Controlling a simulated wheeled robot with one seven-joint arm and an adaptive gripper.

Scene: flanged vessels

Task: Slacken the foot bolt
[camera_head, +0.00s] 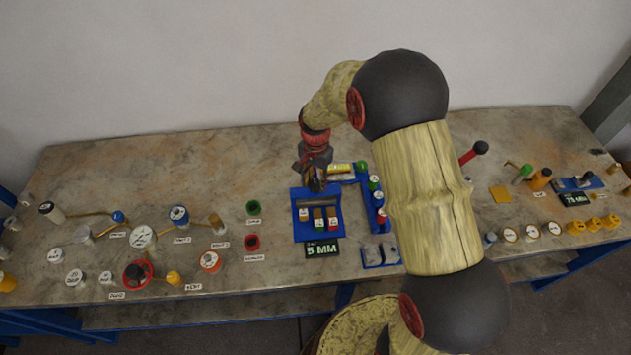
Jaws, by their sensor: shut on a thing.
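My gripper (316,182) points down over the back part of a blue tray (297,236) near the middle of the bench. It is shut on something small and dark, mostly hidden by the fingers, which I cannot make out. A grey bar (318,202) lies across the tray just below the fingertips. Several coloured blocks with white labels (319,219) stand in front of it. A dark sign reading "5 MM" (322,249) is at the tray's front edge. I cannot tell which part is the foot bolt.
Labelled flanged vessels and pipes (142,237) crowd the left of the bench (100,163). A blue rack (375,213) with coloured caps stands right of the tray, partly behind my arm. A "75 MM" sign (574,199) and yellow parts (592,224) are at far right. The back left is clear.

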